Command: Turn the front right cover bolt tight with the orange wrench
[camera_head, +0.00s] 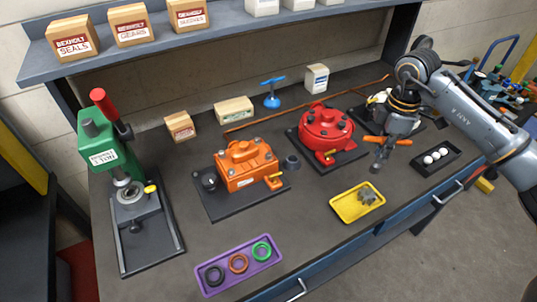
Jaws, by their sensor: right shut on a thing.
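My right gripper (390,134) comes in from the right and is shut on the orange wrench (375,139), a T-handle tool. The wrench's grey shaft points down and its end hangs above the bench, right of the red motor and above the yellow tray. Three motors stand on dark plates: an orange motor (243,165), a red motor (326,128) and a pale motor (377,103) partly hidden behind my right arm. The wrench end is apart from the motors. My left gripper is not in view.
A blue T-handle tool (272,92) stands at the back. A yellow tray (345,213), a purple tray (215,284) with rings and a black tray (427,172) with white balls lie along the front. A green press (97,150) stands left. A shelf (170,45) overhangs the back.

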